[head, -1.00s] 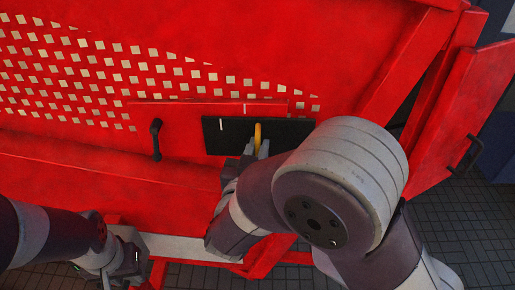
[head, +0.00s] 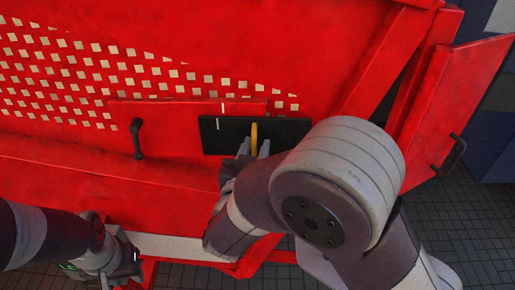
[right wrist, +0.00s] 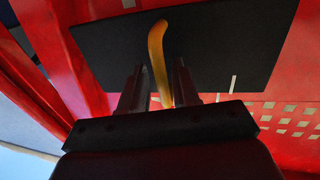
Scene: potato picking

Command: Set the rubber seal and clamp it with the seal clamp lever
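A black rectangular panel (head: 225,142), perhaps the rubber seal, lies against the red machine. It shows in the right wrist view (right wrist: 215,50). A yellow curved lever (head: 254,135) stands out from it and also shows in the right wrist view (right wrist: 157,50). My right gripper (head: 253,149) has one finger on each side of the lever's lower part. In the right wrist view its fingers (right wrist: 157,85) are apart, with a gap on the lever's left; contact on the right is unclear. My left gripper (head: 128,262) is low at the left; its fingers are unclear.
A red strip (head: 170,112) with a white mark lies behind the black panel; the panel's white mark is slightly left of it. A black handle (head: 137,140) is on the left. A red door (head: 455,105) stands at the right. A red ledge (head: 110,205) runs below.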

